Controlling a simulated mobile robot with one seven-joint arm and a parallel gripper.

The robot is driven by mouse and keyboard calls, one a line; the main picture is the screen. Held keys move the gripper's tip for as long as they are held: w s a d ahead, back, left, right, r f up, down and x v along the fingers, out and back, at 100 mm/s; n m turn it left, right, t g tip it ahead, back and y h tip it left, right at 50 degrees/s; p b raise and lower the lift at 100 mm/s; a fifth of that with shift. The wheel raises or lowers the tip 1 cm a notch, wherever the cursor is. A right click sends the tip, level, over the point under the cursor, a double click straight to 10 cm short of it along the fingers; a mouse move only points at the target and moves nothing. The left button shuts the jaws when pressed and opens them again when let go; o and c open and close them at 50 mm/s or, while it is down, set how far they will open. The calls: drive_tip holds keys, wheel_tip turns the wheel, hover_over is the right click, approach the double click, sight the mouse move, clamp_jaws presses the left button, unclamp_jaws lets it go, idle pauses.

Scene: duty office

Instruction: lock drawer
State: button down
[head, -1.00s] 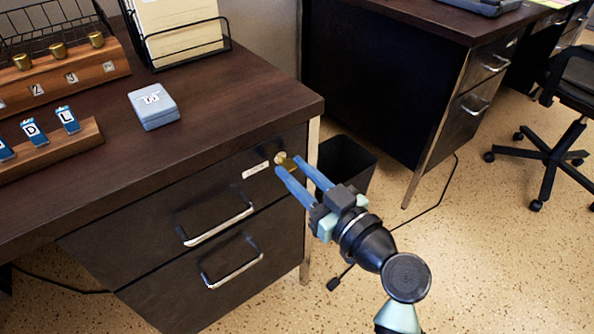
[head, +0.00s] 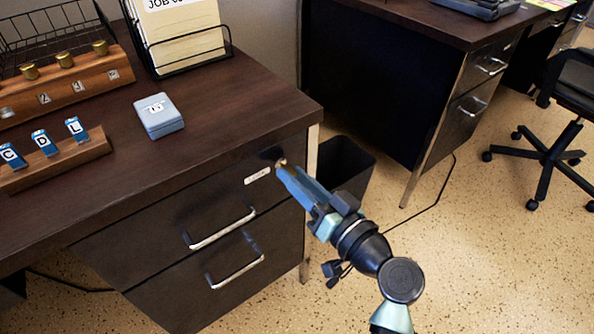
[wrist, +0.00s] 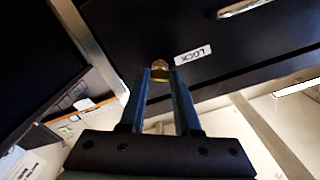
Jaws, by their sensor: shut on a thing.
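The dark desk's upper drawer (head: 150,228) looks closed flush with the desk, with a silver handle (head: 222,229) on its front. A small brass lock knob (head: 281,163) sits at the drawer's upper right, beside a white label (head: 257,176). In the wrist view the label (wrist: 193,55) reads LOCK, upside down. My gripper (head: 284,171) reaches the drawer front with its blue fingers one over the other. In the wrist view my gripper (wrist: 160,74) is shut on the brass knob (wrist: 160,68), one finger on each side. The fingers partly hide the knob in the head view.
A grey-blue box (head: 158,116), a wooden rack with lettered tags (head: 55,160) and a wire file holder (head: 190,45) stand on the desk. A black bin (head: 345,168) stands to the right of the drawers. Open floor (head: 480,260) lies at right.

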drive_tip(key=m+p, duration=0.4)
drive_tip(key=m, duration=0.2)
drive_tip(key=shift+r, duration=0.15)
drive_tip(key=m+p, duration=0.4)
drive_tip(key=m, duration=0.2)
drive_tip(key=shift+m, duration=0.3)
drive_tip(key=c, duration=0.6)
unclamp_jaws()
drive_tip(key=p+v, duration=0.2)
drive_tip(key=v, duration=1.1)
